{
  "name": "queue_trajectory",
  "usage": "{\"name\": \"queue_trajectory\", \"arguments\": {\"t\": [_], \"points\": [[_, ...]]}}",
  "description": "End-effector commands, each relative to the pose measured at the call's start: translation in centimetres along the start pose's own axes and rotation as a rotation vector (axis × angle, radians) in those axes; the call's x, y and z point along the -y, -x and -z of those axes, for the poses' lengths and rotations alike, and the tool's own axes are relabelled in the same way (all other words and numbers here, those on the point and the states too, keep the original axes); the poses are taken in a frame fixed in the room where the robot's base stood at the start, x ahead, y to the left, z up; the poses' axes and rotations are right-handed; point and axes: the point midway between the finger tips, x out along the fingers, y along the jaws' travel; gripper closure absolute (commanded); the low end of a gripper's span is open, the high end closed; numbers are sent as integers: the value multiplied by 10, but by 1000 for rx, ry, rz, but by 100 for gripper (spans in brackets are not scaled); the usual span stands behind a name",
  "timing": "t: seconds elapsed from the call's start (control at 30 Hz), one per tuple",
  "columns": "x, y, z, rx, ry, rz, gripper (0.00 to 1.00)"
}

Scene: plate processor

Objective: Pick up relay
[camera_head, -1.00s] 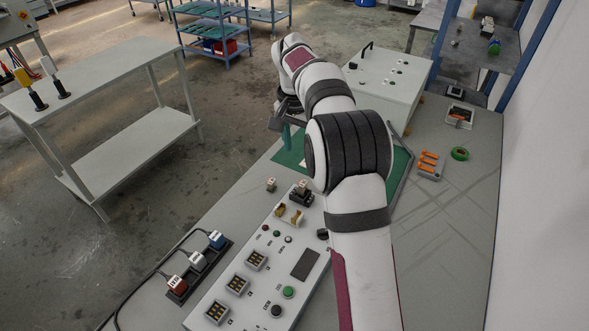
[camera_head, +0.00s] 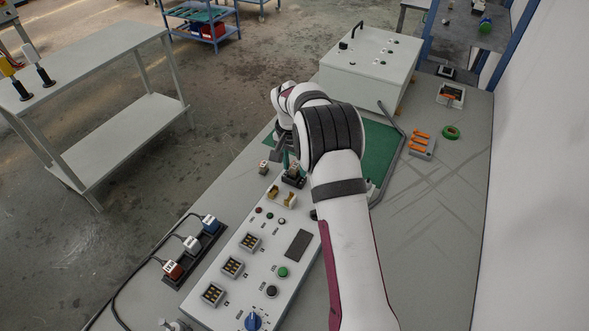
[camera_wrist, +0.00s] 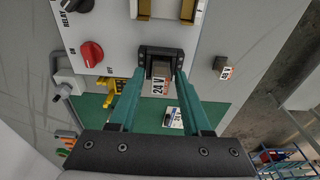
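A relay labelled 24 V (camera_wrist: 160,82) sits in a black socket (camera_wrist: 166,55) on the white control panel; the socket also shows in the head view (camera_head: 293,181). My gripper (camera_wrist: 155,80) has teal fingers, spread on either side of this relay with gaps visible, so it is open. In the head view my gripper (camera_head: 284,158) is just above the socket. A second relay (camera_wrist: 223,68) stands to the right of the socket, and in the head view it is beside the panel (camera_head: 264,167). A third labelled relay (camera_wrist: 172,117) shows over the green mat.
The panel (camera_head: 262,215) has a red knob (camera_wrist: 90,54) beside the socket. A white box (camera_head: 370,68) stands at the back. Orange-handled tools (camera_head: 421,145) and green tape (camera_head: 451,132) lie right.

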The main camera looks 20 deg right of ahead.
Motion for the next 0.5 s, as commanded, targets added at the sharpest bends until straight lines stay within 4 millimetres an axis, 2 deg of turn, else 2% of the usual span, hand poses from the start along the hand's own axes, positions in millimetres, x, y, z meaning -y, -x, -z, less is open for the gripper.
{"name": "queue_trajectory", "arguments": {"t": [0.03,0.23,0.5], "points": [[0,0,0,0,0,0,63],[0,0,0,0,0,0,99],[0,0,0,0,0,0,100]]}}
